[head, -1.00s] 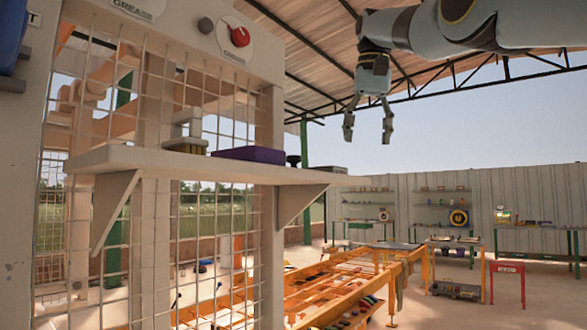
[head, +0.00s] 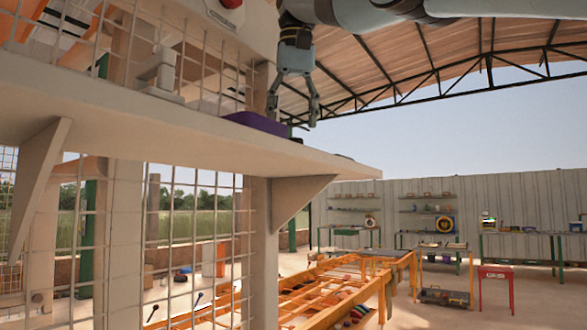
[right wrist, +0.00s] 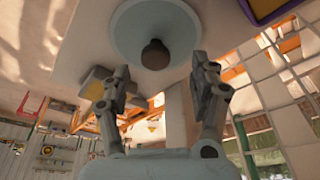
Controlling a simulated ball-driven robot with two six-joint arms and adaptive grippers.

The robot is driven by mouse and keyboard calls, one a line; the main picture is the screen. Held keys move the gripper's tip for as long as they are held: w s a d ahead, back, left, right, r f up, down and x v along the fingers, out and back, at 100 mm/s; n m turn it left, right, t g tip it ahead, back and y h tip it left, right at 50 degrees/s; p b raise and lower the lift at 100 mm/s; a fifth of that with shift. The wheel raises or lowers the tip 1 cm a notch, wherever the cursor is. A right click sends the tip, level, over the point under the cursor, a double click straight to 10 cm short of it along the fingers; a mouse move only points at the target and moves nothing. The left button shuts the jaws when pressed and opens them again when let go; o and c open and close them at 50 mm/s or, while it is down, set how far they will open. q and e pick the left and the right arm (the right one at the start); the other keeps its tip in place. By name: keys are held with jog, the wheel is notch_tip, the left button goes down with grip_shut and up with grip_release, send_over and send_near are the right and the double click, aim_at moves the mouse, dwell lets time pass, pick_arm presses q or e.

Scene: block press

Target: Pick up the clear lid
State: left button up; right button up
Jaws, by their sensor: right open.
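The clear lid (right wrist: 156,20) shows in the right wrist view as a round, pale bluish see-through disc with a dark round knob (right wrist: 155,54). It lies on the pale shelf. My right gripper (right wrist: 152,88) is open and empty, and its fingers stand apart on either side below the knob in that picture. In the head view the right gripper (head: 292,112) points down over the shelf (head: 190,130), just right of a purple tray (head: 258,123). The lid's disc cannot be made out there. My left gripper is not in view.
The purple tray lies close to the lid; its corner shows in the right wrist view (right wrist: 262,10). A wire mesh panel (head: 195,210) stands behind the shelf. A yellowish block (right wrist: 97,82) is near the left finger. Open air lies right of the shelf.

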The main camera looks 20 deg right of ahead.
aim_at(295, 139)
jog(key=x, duration=0.1)
jog(key=b+x, duration=0.1)
jog(key=x, duration=0.1)
jog(key=b+x, duration=0.1)
jog(key=shift+w+d+f, duration=0.2)
jog(key=shift+d+f, duration=0.1)
jog(key=shift+d, duration=0.05)
jog(key=shift+w+f, duration=0.15)
jog(key=shift+f, duration=0.05)
jog(key=shift+r, duration=0.15)
jog(key=c, duration=0.9)
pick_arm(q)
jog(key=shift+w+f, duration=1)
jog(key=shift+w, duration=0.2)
pick_arm(e)
grip_shut()
